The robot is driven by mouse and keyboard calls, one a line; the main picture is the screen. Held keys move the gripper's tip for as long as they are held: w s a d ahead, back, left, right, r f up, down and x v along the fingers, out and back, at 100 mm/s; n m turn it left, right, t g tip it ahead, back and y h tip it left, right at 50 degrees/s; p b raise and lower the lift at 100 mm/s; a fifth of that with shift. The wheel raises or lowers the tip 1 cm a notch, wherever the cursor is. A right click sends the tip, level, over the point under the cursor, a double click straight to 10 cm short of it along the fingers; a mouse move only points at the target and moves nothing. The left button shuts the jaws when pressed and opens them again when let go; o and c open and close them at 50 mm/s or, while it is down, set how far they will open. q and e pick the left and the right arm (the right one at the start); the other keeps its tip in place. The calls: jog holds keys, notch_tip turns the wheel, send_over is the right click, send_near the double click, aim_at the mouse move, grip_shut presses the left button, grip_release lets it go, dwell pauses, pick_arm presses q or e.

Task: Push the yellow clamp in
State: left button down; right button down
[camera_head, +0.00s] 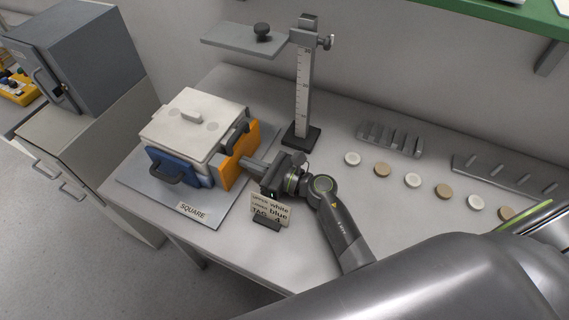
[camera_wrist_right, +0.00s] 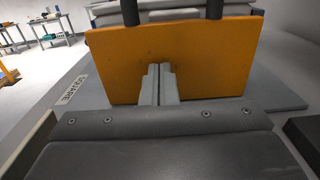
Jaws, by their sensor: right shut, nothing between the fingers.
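The yellow clamp is an orange-yellow plate (camera_head: 239,152) with a dark handle, standing upright on the right side of a white-topped box (camera_head: 197,118). A blue plate (camera_head: 178,168) with a dark handle is on the box's front side. My right gripper (camera_head: 247,162) is shut and empty, its fingertips pointing at the yellow plate's outer face. In the right wrist view the shut fingers (camera_wrist_right: 158,72) are in front of the lower middle of the yellow plate (camera_wrist_right: 205,62). Whether they touch it I cannot tell. My left gripper is not in view.
The box stands on a grey mat marked SQUARE (camera_head: 212,209). A small sign (camera_head: 270,210) stands just below my right gripper. A stand with a ruled column (camera_head: 303,90) is behind it. Several white and tan discs (camera_head: 413,180) lie to the right.

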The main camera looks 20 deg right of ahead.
jog(key=shift+s+d+r, duration=0.1)
jog(key=shift+d+r, duration=0.05)
jog(key=shift+r, duration=0.05)
jog(key=b+v, duration=0.1)
jog(key=v, duration=0.4)
jog(key=b+v, duration=0.1)
jog(key=v, duration=0.4)
jog(key=b+v, duration=0.1)
jog(key=v, duration=0.4)
jog(key=shift+s+d+f+b, duration=0.25)
jog(key=shift+s+f+b, duration=0.05)
jog(key=shift+s+b, duration=0.05)
jog(key=shift+s+d+r, duration=0.15)
jog(key=shift+s+d, duration=0.3)
dwell(0.5)
